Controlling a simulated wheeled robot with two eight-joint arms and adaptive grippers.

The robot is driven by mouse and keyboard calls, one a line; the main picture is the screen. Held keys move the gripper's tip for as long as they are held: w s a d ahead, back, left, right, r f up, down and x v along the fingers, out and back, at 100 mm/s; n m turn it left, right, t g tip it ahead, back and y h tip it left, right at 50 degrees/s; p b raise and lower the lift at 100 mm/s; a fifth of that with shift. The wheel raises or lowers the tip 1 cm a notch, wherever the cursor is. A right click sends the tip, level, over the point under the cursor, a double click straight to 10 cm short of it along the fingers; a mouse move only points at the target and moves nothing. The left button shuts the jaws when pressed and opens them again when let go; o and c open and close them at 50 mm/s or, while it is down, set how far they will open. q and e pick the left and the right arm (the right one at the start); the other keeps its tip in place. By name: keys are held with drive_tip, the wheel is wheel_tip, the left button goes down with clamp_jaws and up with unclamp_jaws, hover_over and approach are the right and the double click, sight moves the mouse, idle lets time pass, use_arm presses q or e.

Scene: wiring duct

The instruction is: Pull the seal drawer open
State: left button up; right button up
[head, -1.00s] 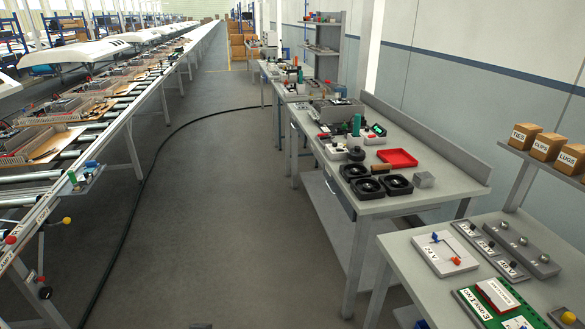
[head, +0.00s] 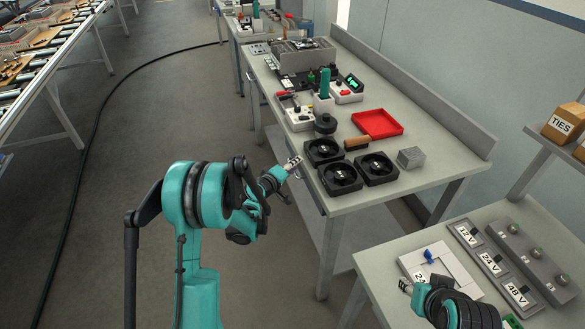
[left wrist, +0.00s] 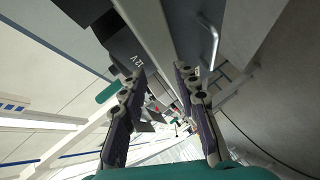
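A drawer front (head: 307,187) shows under the near end of the middle bench, on its aisle side, mostly hidden behind my left gripper. I cannot read a seal label on it. My left gripper (head: 294,163) is at the bench edge in front of the drawer. In the left wrist view its two fingers (left wrist: 157,88) are apart with nothing held between them. A metal bar handle (left wrist: 214,48) shows beyond and to the right of the fingertips, and the gripper is not around it. My right gripper (head: 405,287) is over the near bench; its finger opening is unclear.
The middle bench (head: 400,205) bears black round trays (head: 340,176), a red tray (head: 377,123), a grey block (head: 411,157) and a brown-handled tool (head: 357,143). The near bench bears a white plate (head: 440,268) and voltage-labelled units (head: 492,263).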

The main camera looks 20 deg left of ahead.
use_arm(q)
drive_tip(key=w+a+f+n+t, duration=0.2)
drive_tip(key=a+f+n, duration=0.25)
drive_tip(key=f, duration=0.45)
use_arm(e)
drive_tip(key=shift+s, duration=0.15)
wheel_tip(320, 180, down, 2)
drive_tip(key=shift+b, duration=1)
use_arm(q)
drive_tip(key=shift+m+y, duration=0.35)
drive_tip(key=shift+y, duration=0.25)
drive_tip(key=x, duration=0.7)
drive_tip(key=shift+w+f, duration=0.2)
drive_tip(key=shift+f, duration=0.05)
use_arm(e)
drive_tip(key=shift+f, duration=0.1)
use_arm(q)
drive_tip(key=shift+c, duration=0.4)
clamp_jaws()
